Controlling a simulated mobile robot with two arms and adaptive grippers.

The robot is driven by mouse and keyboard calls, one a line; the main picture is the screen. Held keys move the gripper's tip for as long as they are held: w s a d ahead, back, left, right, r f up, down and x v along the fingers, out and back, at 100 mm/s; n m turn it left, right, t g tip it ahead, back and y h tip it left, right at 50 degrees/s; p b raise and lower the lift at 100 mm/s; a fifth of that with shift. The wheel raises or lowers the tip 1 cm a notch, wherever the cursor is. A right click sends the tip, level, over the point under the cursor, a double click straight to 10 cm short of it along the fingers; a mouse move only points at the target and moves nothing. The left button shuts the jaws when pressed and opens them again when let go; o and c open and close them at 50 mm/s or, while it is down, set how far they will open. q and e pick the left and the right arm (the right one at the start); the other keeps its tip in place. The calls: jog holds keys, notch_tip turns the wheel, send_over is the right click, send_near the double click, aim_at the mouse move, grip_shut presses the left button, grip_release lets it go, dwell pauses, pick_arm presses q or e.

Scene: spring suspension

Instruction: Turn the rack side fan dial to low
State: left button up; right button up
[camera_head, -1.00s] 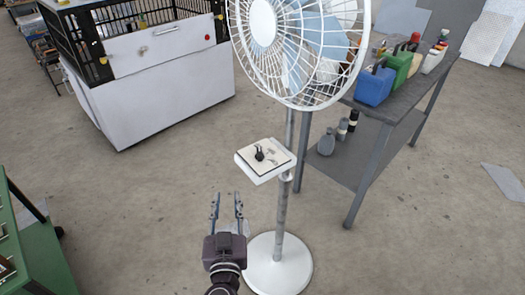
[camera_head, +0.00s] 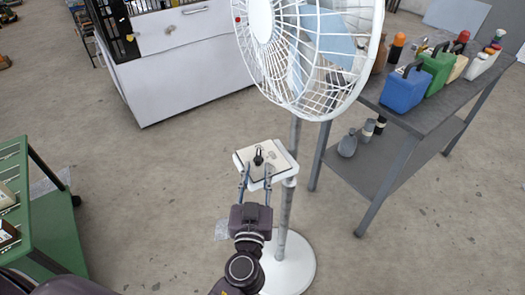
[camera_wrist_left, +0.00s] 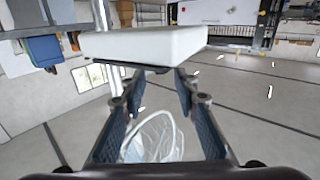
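The white pedestal fan (camera_head: 312,45) stands in the middle of the head view. Its control box (camera_head: 275,172) sits on the pole, with a black dial (camera_head: 258,156) on its pale top panel. The dial's pointer setting is too small to read. My left gripper (camera_head: 256,178) is open and empty, its two fingers at the near edge of the box; I cannot tell if they touch it. In the left wrist view the box (camera_wrist_left: 145,43) shows as a white slab beyond my spread fingers (camera_wrist_left: 155,90), and the dial is not visible. My right gripper is not in view.
A grey rack (camera_head: 425,115) with a blue jug (camera_head: 404,90), a green jug (camera_head: 437,68) and bottles stands at the right. A white cabinet (camera_head: 180,75) is behind left, and a green cart (camera_head: 40,215) at the left. Floor between them is mostly clear.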

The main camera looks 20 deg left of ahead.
aim_at(257, 162)
pick_arm(q)
jog(key=p+x, duration=0.2)
jog(key=x, duration=0.3)
jog(key=shift+w+r, duration=0.1)
jog(key=shift+w, duration=0.05)
jog(key=shift+w+a, duration=0.15)
jog(key=shift+w, duration=0.4)
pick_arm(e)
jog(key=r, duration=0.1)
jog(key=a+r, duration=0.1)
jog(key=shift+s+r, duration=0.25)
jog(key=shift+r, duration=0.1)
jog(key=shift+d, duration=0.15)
pick_arm(q)
jog(key=shift+c, duration=0.3)
grip_shut()
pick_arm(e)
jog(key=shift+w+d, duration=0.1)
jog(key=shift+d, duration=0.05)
